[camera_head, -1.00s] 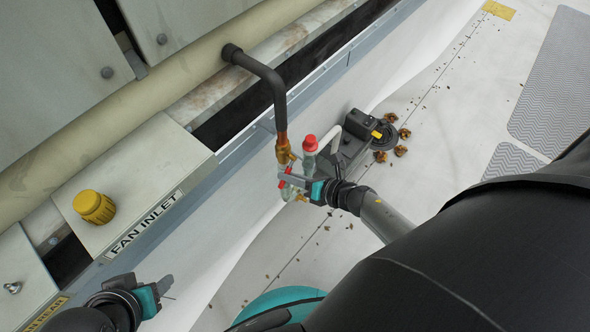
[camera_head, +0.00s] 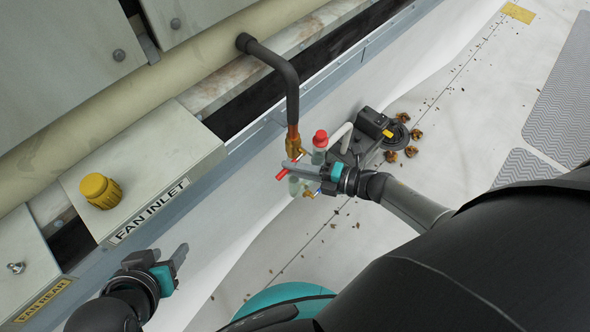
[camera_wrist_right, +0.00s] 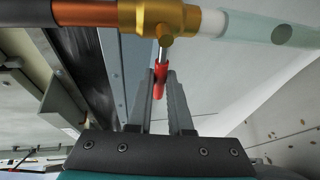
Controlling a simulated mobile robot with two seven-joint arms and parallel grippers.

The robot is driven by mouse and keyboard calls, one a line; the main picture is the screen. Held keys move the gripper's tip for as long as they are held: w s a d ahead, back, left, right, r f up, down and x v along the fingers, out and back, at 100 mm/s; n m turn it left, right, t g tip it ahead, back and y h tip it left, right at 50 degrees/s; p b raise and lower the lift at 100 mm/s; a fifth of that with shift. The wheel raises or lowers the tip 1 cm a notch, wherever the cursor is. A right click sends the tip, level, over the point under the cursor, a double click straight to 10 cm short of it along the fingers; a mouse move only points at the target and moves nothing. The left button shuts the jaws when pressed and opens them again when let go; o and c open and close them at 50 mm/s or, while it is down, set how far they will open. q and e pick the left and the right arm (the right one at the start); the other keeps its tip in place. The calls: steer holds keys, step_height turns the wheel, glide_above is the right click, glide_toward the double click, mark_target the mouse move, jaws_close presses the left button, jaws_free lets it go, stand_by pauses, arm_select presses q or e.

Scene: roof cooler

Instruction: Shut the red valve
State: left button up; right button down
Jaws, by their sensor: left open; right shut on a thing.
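The red valve is a brass body (camera_wrist_right: 160,18) on a copper pipe, with a slim red handle (camera_wrist_right: 160,80) on a metal stem. In the head view the red handle (camera_head: 282,174) pokes out past the fingertips of my right gripper (camera_head: 297,167). In the right wrist view, my right gripper (camera_wrist_right: 160,95) is shut on the handle, which sits between its two fingers. The brass body is just beyond the fingertips. My left gripper (camera_head: 180,256) is open and empty at the lower left, well apart from the valve.
A dark pipe (camera_head: 291,90) drops to the valve from the beige pipe (camera_head: 190,62). A red cap (camera_head: 320,138) stands close beside my right gripper. A black device (camera_head: 373,122) is behind it on the pale roof.

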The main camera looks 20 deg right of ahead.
arm_select(q)
steer(key=shift+w+d+t, duration=0.3)
steer(key=shift+w+d, duration=0.05)
steer(key=shift+d, duration=0.05)
arm_select(e)
steer(key=shift+r+m, duration=0.2)
steer(key=shift+m, duration=0.2)
steer(key=shift+y, duration=0.3)
steer(key=c, duration=0.8)
jaws_free()
steer(key=shift+c, duration=0.2)
arm_select(q)
steer(key=s+a+f+g+p, duration=0.1)
steer(key=s+a+f+g+y+p, duration=0.1)
steer(key=s+a+g, duration=0.1)
steer(key=shift+a+p, duration=0.15)
steer(key=shift+p, duration=0.15)
arm_select(e)
steer(key=v, duration=1.5)
steer(key=shift+s, duration=0.15)
